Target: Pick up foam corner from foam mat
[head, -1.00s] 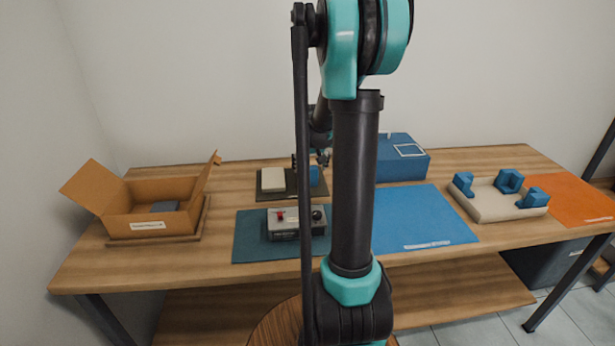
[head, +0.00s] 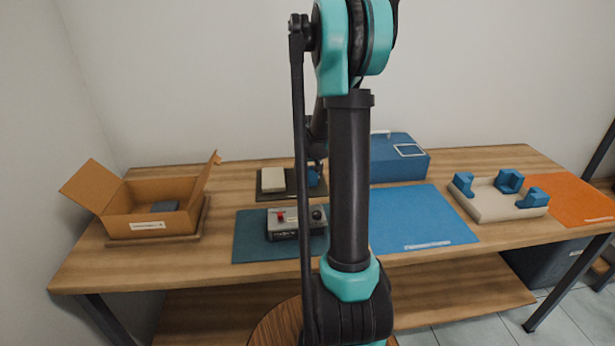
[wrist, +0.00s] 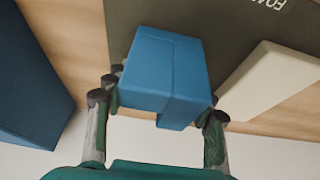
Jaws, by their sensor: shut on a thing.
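The foam corner (wrist: 165,65) is a blue block with a step in it, between the two fingers of my gripper (wrist: 162,98) in the wrist view. My gripper is shut on it. The dark foam mat (wrist: 218,25) with white lettering lies behind it; I cannot tell whether the corner touches the mat. In the head view the mat (head: 290,186) is at the back middle of the table, and the blue corner (head: 314,178) shows at its right side, partly hidden by my arm.
A cream block (head: 273,179) lies on the mat beside the corner. A grey control box (head: 290,224) stands in front, a blue case (head: 400,160) to the right. An open cardboard box (head: 150,224) is at left. A cream tray with blue corners (head: 492,204) is at right.

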